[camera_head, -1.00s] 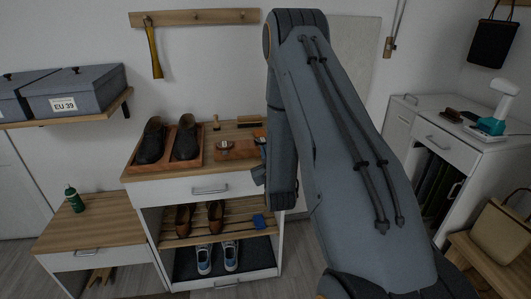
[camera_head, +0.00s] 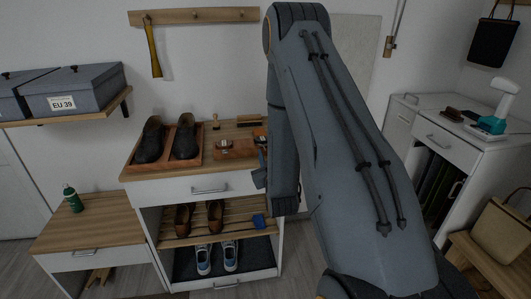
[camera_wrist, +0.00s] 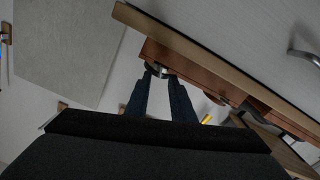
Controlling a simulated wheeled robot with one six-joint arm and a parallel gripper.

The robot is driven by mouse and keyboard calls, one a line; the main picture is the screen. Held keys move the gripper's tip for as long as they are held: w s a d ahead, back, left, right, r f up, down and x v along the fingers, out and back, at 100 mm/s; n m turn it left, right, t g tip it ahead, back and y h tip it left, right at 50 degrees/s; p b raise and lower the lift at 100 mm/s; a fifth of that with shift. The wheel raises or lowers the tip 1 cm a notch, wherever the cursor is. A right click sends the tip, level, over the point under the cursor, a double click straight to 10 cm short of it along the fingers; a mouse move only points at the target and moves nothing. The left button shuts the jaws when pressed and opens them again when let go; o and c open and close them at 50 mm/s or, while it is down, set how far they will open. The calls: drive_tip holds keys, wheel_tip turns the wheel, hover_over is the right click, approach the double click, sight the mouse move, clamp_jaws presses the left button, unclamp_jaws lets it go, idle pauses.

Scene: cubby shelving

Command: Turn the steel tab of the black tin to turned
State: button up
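A small dark round tin with a pale metal part (camera_wrist: 158,70) shows at the edge of a brown wooden tray in the wrist view. I take it for the black tin; its tab is too small to make out clearly. My gripper (camera_wrist: 160,80) has its two dark fingers apart, pointing at the tin, with the tips close at either side of it. Whether they touch it I cannot tell. In the head view, the brown tray (camera_head: 237,153) with small tins sits on the cabinet top, its right end hidden by my arm. My gripper is mostly hidden there.
A shoe tray (camera_head: 194,162) with dark shoes stands left of the tin tray on the cabinet. A brush (camera_head: 248,123) lies behind. The cabinet's front edge and drawer handle (camera_head: 210,190) are below. A green bottle (camera_head: 72,198) stands on the lower left cabinet.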

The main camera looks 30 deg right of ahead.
drive_tip(key=b+v, duration=0.1)
drive_tip(key=v, duration=0.4)
drive_tip(key=shift+s+a, duration=0.1)
drive_tip(key=shift+s, duration=0.05)
